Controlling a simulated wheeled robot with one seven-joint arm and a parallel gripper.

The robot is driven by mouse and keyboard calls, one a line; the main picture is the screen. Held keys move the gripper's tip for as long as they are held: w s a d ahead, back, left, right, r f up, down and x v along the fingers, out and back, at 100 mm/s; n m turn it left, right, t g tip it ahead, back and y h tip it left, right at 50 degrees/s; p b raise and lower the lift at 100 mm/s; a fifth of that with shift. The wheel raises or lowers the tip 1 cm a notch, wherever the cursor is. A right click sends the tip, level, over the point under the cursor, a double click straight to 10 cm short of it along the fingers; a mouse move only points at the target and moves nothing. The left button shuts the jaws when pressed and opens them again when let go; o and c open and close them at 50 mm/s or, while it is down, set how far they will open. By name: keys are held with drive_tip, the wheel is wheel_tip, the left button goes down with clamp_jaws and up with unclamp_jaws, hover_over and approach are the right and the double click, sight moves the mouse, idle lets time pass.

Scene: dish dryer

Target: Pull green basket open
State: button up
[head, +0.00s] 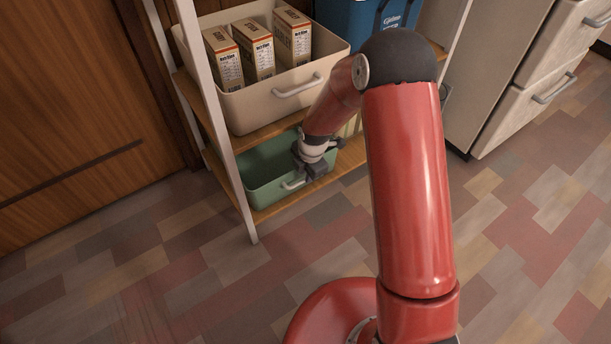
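The green basket (262,168) sits on the lowest shelf of a rack, left of the picture's middle. It has a pale handle (293,184) on its front wall. My gripper (309,177) is at the right part of the basket's front, close to the right end of the handle. The gripper is small and dark here, and my wrist covers the basket's right end. I cannot tell whether the fingers are open or shut, or whether they touch the handle.
A cream bin (251,105) with several boxes (291,38) stands on the shelf above, and a blue container (352,20) is beside it. A white rack post (222,128) stands left of the basket. A cabinet (532,70) is on the right. The tiled floor (180,262) in front is clear.

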drive_tip(key=shift+w+a+f, duration=0.1)
drive_tip(key=shift+w+f, duration=0.1)
drive_tip(key=shift+f, duration=0.85)
drive_tip(key=shift+c, duration=0.3)
clamp_jaws()
drive_tip(key=shift+s, duration=0.1)
